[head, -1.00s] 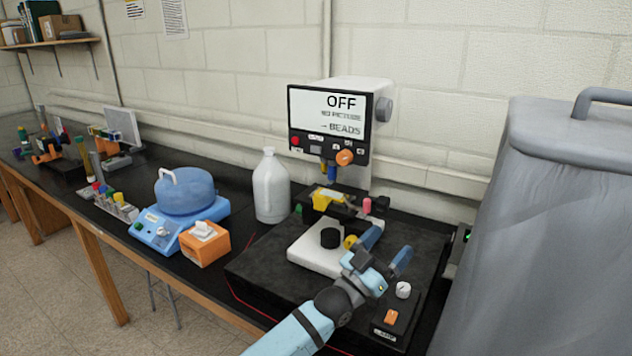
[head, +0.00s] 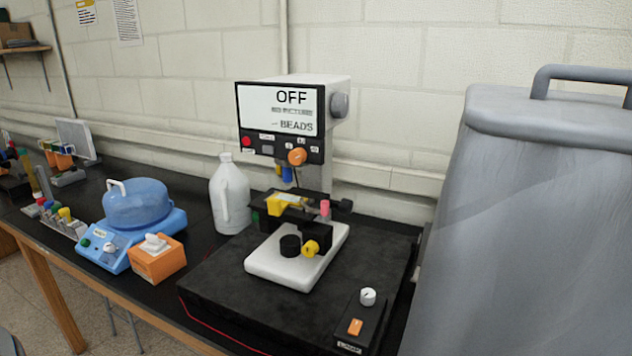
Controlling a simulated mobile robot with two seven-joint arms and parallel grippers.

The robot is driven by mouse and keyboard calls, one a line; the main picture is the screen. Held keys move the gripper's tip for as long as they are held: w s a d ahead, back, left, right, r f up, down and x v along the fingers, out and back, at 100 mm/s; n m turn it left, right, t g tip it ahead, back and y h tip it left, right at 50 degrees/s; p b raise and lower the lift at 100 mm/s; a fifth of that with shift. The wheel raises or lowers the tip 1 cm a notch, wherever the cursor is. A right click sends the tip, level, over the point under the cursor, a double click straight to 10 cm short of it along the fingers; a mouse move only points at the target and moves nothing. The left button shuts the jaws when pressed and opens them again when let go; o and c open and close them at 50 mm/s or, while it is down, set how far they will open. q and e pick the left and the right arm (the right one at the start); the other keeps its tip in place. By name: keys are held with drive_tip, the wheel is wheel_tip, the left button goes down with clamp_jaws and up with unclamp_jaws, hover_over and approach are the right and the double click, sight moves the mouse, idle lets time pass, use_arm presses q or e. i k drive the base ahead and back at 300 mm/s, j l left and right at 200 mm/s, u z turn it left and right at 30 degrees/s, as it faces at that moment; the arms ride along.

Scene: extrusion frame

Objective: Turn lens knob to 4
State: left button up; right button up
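The instrument (head: 335,88) stands at the back of the black base, its screen (head: 280,110) reading OFF, an unclear line and BEADS. An orange knob (head: 297,156) sits on the front panel below the screen, with small labels around it too small to read. I cannot tell for certain which knob is the lens knob. A grey knob (head: 339,105) is on the right side of the housing. A white stage (head: 290,272) below carries a black knob (head: 290,246) and a yellow knob (head: 311,248). Neither gripper is in view.
A small box with a white dial (head: 367,297) and orange switch (head: 355,327) is at the base's front right. A white jug (head: 230,195), an orange box (head: 158,259) and a blue device (head: 138,208) stand left. A large grey bin (head: 540,215) blocks the right.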

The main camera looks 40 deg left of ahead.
sight(298, 155)
drive_tip(key=k+l+u, duration=0.1)
drive_tip(key=u, duration=0.35)
drive_tip(key=k+l+u, duration=0.15)
drive_tip(key=u, duration=0.3)
